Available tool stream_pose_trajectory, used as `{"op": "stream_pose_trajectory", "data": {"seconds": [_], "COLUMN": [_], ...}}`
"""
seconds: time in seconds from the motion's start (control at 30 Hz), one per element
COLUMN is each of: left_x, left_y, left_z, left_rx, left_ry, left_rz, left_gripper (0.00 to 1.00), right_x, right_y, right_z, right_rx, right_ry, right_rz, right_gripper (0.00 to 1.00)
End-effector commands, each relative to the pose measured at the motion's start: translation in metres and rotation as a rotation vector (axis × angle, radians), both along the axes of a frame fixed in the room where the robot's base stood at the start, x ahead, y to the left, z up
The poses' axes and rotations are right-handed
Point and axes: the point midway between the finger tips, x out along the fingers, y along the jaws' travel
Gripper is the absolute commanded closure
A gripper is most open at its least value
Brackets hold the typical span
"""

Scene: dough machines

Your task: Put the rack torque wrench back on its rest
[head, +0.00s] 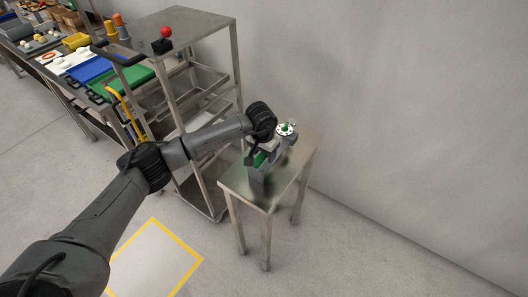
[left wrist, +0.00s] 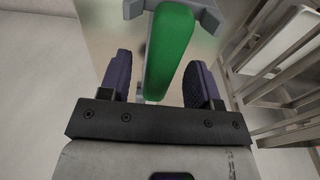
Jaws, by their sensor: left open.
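The torque wrench shows as a thick green handle (left wrist: 169,50) in the left wrist view, running between my two fingers. A grey forked holder (left wrist: 208,18), perhaps the rest, shows around its far end. My left gripper (left wrist: 161,78) is open, with one dark finger on each side of the handle and visible gaps between. The rest of the wrench is hidden by my arm and gripper. My right gripper is not in view.
The small metal table (head: 240,189) also bears a white round part with a green centre (head: 286,129). A metal shelf rack (head: 190,22) with a red-knobbed item (head: 166,33) stands close on the left. A wall is behind; floor in front is clear.

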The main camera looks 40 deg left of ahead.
Motion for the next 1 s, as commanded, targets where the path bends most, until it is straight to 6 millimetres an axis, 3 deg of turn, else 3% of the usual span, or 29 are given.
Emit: {"op": "stream_pose_trajectory", "data": {"seconds": [0.67, 1.0], "left_x": [0.001, 0.001], "left_y": [0.0, 0.0], "left_z": [0.003, 0.013], "left_rx": [-0.001, -0.001], "left_ry": [-0.002, -0.003], "left_rz": [0.0, 0.0], "left_gripper": [0.43, 0.43], "right_x": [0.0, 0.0], "right_y": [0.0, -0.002], "right_z": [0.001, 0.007], "right_rx": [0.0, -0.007], "right_ry": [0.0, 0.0], "right_rz": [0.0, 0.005], "right_gripper": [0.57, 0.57]}}
